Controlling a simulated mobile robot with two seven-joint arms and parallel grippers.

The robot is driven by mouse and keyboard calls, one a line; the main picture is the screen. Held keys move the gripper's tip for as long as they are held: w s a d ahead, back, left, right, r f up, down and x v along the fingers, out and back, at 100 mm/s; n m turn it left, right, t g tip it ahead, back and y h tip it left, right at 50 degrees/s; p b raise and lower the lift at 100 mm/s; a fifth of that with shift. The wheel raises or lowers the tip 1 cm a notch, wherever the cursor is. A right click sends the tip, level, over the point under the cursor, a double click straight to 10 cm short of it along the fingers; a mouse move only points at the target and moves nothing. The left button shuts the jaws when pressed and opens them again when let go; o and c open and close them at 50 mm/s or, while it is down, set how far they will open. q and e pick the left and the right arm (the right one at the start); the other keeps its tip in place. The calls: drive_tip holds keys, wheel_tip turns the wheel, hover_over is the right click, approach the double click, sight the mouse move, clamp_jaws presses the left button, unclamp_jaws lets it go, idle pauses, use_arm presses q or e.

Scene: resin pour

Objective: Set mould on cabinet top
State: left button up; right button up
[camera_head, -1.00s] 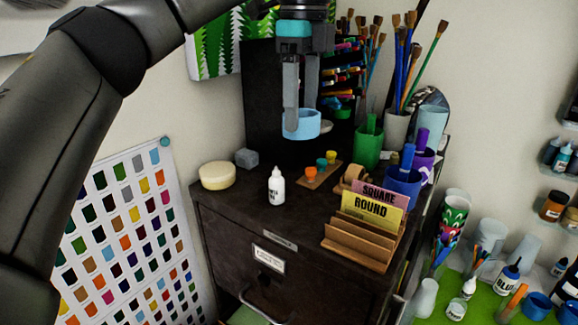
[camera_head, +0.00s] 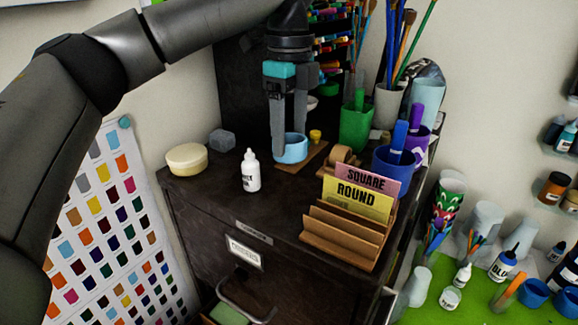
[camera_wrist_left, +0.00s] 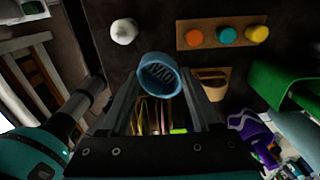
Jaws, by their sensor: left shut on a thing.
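The mould is a light blue round cup (camera_head: 290,148), also seen from above in the left wrist view (camera_wrist_left: 158,75), with a ribbed pattern inside. My left gripper (camera_head: 290,146) points down and is shut on its wall. The mould is over the dark cabinet top (camera_head: 282,205), in front of a small wooden board; I cannot tell whether it touches the surface. It hides part of that board in the head view. My right gripper is not in view.
A white bottle (camera_head: 250,171), a cream round tub (camera_head: 187,159) and a grey cube (camera_head: 222,139) stand left of the mould. A wooden card holder (camera_head: 345,232), a green cup (camera_head: 356,128) and a blue cup (camera_head: 393,170) stand to its right. The front middle is clear.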

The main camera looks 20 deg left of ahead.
use_arm(q)
drive_tip(key=shift+f, duration=2.95)
drive_tip(key=o, duration=1.4)
drive_tip(key=shift+c, duration=0.2)
wheel_tip(320, 180, up, 12)
drive_tip(key=shift+r, duration=0.1)
